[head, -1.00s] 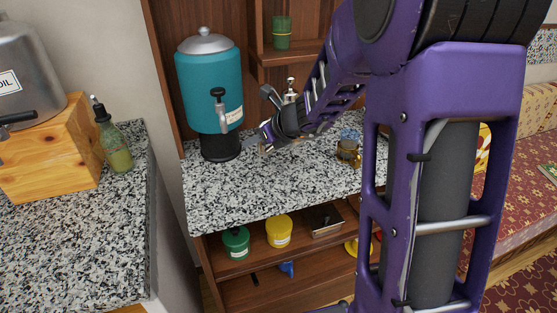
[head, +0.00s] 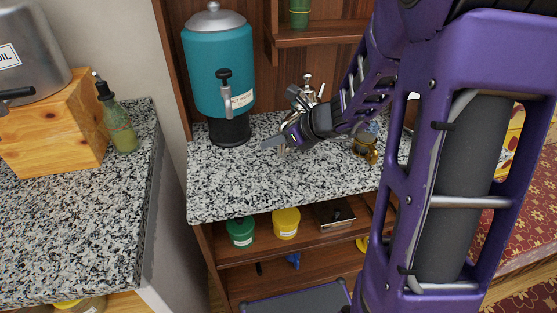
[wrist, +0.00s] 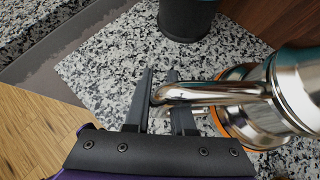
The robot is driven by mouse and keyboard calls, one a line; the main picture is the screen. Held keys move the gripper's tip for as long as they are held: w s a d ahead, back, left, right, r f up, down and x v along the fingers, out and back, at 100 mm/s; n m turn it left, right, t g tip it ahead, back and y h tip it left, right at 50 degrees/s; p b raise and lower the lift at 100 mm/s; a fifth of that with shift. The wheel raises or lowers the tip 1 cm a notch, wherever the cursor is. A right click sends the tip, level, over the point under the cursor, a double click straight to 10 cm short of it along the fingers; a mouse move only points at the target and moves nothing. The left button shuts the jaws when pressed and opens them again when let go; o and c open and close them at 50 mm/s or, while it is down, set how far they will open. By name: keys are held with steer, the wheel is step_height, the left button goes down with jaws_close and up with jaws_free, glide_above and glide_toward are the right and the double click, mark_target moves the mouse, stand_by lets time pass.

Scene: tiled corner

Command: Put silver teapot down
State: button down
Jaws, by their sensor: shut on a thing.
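The silver teapot (wrist: 290,85) is at the right of the wrist view, shiny, with its handle reaching left between my fingers. My gripper (wrist: 158,92) is shut on that handle. In the head view the teapot (head: 308,88) shows only in part behind my gripper (head: 275,145), over the speckled granite counter (head: 240,190). An orange ring shows around the teapot's lower part in the wrist view. I cannot tell whether its base touches the counter.
A teal drink dispenser (head: 218,75) on a black base stands left of the teapot. A small brass-coloured pot (head: 365,148) stands to the right. The counter's front is clear. Shelves below hold a green tub (head: 240,232) and a yellow tub (head: 286,222).

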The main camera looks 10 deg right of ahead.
steer(key=shift+f+b, duration=0.85)
steer(key=shift+f, duration=1.8)
steer(key=shift+f, duration=0.1)
steer(key=c, duration=0.8)
jaws_free()
steer(key=shift+o, duration=0.2)
steer(key=shift+p+v, duration=2.6)
steer(key=shift+v, duration=2)
steer(key=shift+s+d, duration=0.25)
steer(key=shift+s, duration=0.05)
steer(key=shift+r, duration=0.25)
